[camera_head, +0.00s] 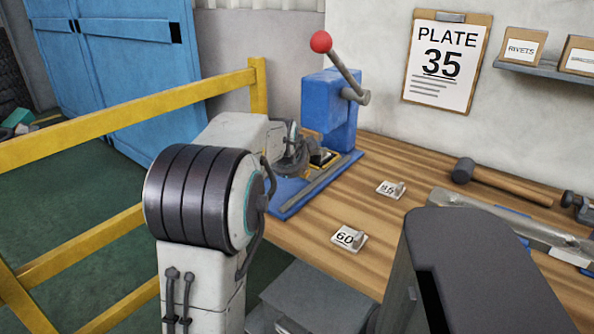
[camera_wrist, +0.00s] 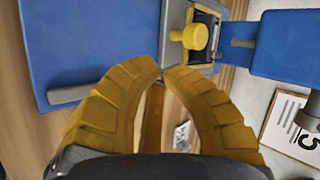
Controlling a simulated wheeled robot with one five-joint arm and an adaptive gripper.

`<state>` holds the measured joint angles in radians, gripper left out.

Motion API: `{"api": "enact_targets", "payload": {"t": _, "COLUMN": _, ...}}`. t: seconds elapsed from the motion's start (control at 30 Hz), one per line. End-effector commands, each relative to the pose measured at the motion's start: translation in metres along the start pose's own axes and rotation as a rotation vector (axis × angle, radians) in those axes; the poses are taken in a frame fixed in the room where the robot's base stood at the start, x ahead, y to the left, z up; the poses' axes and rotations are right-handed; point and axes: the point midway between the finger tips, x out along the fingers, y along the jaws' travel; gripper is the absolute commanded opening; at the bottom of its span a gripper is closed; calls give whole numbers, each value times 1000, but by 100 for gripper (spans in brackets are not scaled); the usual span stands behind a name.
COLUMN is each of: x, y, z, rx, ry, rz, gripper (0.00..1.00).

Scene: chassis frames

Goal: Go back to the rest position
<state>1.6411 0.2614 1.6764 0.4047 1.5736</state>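My gripper (camera_wrist: 161,70) shows in the wrist view with two yellow ribbed fingers. Their tips come together, and no object shows between them. The blue press (camera_wrist: 90,50) lies beyond the fingertips, with a yellow knob (camera_wrist: 195,37) in a grey and yellow holder on it. The knob is apart from the fingers. In the head view my arm reaches over the base of the blue press (camera_head: 330,105), which has a red-balled lever (camera_head: 321,42). My arm partly hides the gripper there.
The wooden bench (camera_head: 380,235) bears a tag reading 60 (camera_head: 349,239), a second small tag (camera_head: 390,189), a mallet (camera_head: 500,180) and a metal bar. A clipboard reads PLATE 35 (camera_head: 446,62). A yellow railing (camera_head: 130,112) stands at left. My own body covers the lower right.

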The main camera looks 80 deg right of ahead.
Motion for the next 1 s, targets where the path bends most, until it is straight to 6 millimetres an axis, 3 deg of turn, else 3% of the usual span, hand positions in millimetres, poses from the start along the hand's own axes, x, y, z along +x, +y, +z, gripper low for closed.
{"api": "enact_targets", "payload": {"t": 0.2, "x": -36, "y": -1, "z": 0, "rx": 0, "ry": 0, "rz": -3, "gripper": 0}}
{"api": "enact_targets", "payload": {"t": 0.43, "x": -62, "y": -1, "z": 0, "rx": 0, "ry": 0, "rz": -1, "gripper": 0}}
{"api": "enact_targets", "payload": {"t": 1.0, "x": -74, "y": 0, "z": 1, "rx": -3, "ry": -2, "rz": 1, "gripper": 0}}
